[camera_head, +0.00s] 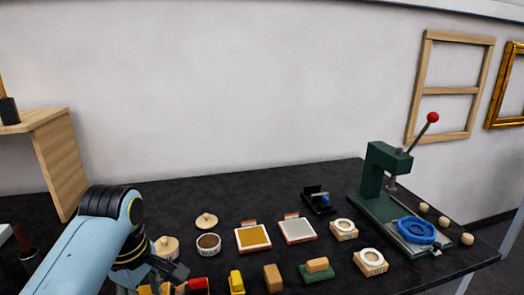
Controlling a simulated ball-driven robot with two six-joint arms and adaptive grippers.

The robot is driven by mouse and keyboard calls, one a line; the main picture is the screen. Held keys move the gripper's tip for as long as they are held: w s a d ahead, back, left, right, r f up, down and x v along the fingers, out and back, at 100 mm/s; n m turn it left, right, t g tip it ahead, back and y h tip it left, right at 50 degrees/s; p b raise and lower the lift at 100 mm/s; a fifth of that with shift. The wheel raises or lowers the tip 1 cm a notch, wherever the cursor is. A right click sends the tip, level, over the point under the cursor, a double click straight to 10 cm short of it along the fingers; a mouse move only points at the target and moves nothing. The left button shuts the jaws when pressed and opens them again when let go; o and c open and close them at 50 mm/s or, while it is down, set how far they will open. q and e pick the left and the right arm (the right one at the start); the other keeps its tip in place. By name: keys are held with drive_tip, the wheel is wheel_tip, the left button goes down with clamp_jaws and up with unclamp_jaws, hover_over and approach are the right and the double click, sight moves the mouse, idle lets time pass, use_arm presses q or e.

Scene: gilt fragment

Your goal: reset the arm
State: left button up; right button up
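My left arm, light blue with black joints, comes in from the lower left. Its gripper (168,280) is at the bottom edge of the head view, over the front left of the black table (320,190). One dark finger shows, pointing right. The rest of the gripper is cut off or hidden, so I cannot tell whether it is open or shut. Small yellow and brown pieces and a red container (199,286) are close beside it. My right arm and gripper are not in view.
A round wooden lid (206,220), a brown-filled bowl (208,245), a gold sheet pad (253,238) and a pale pad (297,229) lie mid-table. A yellow block (236,282) is in front. A green press (376,172) stands at right. The table's back is mostly clear.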

use_arm(q)
drive_tip(key=s+a+r+m+t, duration=0.1)
drive_tip(key=s+a+r+m, duration=0.15)
drive_tip(key=s+m, duration=0.7)
drive_tip(key=s+a+r+m+t, duration=0.15)
drive_tip(key=s+r+m, duration=0.35)
drive_tip(key=s, duration=0.8)
drive_tip(key=s+a+f+g+b, duration=0.15)
drive_tip(key=f+b, duration=0.35)
drive_tip(key=f, duration=1.4)
drive_tip(key=s+a+f+b, duration=0.15)
drive_tip(key=f+b, duration=0.35)
drive_tip(key=f, duration=1.4)
drive_tip(key=s+f+b, duration=0.4)
drive_tip(key=s+f, duration=0.4)
drive_tip(key=f, duration=0.3)
drive_tip(key=s+a+f+g+b, duration=0.1)
drive_tip(key=s+f+b, duration=0.2)
drive_tip(key=s+f, duration=0.6)
wheel_tip(320, 180, down, 3)
drive_tip(key=shift+s+y+b, duration=0.25)
drive_tip(key=shift+y+b, duration=0.05)
drive_tip(key=shift+b, duration=0.05)
drive_tip(key=shift+a, duration=0.15)
